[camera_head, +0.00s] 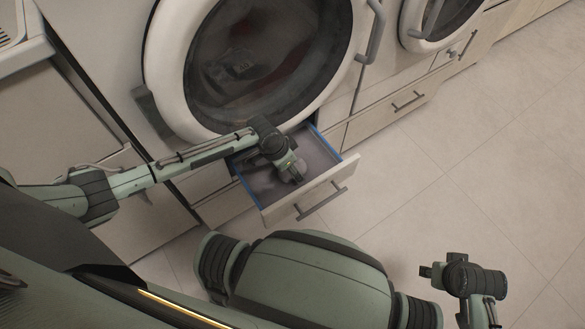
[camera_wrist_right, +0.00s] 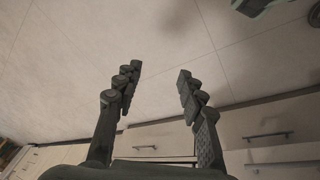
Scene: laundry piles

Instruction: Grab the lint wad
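The open drawer (camera_head: 330,184) below the left washing machine has a pale front, blue side edges and a grey interior. My left arm reaches over it from the left, and my left gripper (camera_head: 293,173) points down inside the drawer. Its fingers are small and partly hidden by the wrist, so I cannot tell whether they are open or shut. I cannot clearly make out a lint wad; the drawer floor near the gripper is dim grey. My right gripper (camera_wrist_right: 159,72) is open and empty in the right wrist view, above the floor and well away from the drawer.
A front-loading washer (camera_head: 160,60) stands directly above the drawer, and a second machine (camera_head: 412,40) is to its right. A closed drawer (camera_head: 385,112) with a dark handle is beside the open one. The tiled floor (camera_head: 470,150) on the right is clear.

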